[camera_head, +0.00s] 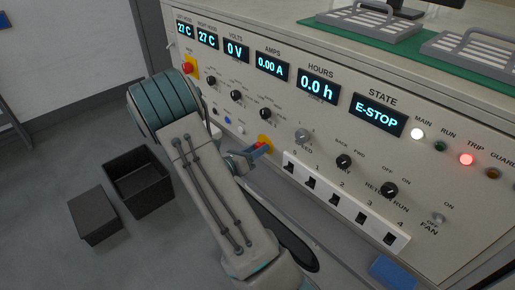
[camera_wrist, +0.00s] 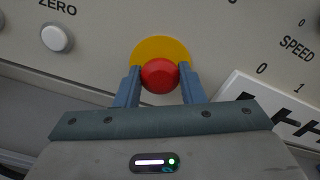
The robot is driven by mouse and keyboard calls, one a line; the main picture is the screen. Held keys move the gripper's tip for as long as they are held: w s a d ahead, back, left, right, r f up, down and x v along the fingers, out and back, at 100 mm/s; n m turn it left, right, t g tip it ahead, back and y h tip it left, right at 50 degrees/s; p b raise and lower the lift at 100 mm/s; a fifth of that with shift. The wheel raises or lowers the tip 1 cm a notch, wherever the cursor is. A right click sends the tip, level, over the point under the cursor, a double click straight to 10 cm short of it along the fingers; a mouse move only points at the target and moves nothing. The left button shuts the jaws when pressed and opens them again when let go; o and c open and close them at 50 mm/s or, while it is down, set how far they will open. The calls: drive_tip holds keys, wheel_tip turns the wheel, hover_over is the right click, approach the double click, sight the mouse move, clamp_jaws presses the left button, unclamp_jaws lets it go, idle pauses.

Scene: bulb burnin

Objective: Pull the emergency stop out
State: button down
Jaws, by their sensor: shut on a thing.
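The emergency stop is a red mushroom button (camera_wrist: 160,75) on a round yellow plate (camera_wrist: 160,48). In the wrist view it sits between the two blue-grey fingers of my gripper (camera_wrist: 158,88), one on each side, and they are shut on it. In the head view my gripper (camera_head: 257,150) reaches the panel's lower edge at the yellow plate (camera_head: 265,141), and the button is mostly hidden by the fingers. The state display (camera_head: 377,114) reads E-STOP, and the red TRIP lamp (camera_head: 466,159) is lit.
Another red button on yellow (camera_head: 188,67) is at the panel's upper left. A strip of black switches (camera_head: 338,201) lies right of my gripper. A white button (camera_wrist: 56,38) is to the left. An open black bin (camera_head: 139,181) and a dark box (camera_head: 95,216) stand on the floor.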

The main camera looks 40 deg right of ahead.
drive_tip(key=shift+a, duration=0.4)
drive_tip(key=shift+f, duration=0.1)
drive_tip(key=c, duration=1.1)
unclamp_jaws()
drive_tip(key=shift+a, duration=0.2)
drive_tip(key=a, duration=0.4)
drive_tip(key=s+a, duration=0.1)
drive_tip(key=a, duration=0.4)
drive_tip(key=s+a, duration=0.1)
drive_tip(key=a, duration=0.3)
drive_tip(key=shift+a+p, duration=0.2)
drive_tip(key=shift+p, duration=0.1)
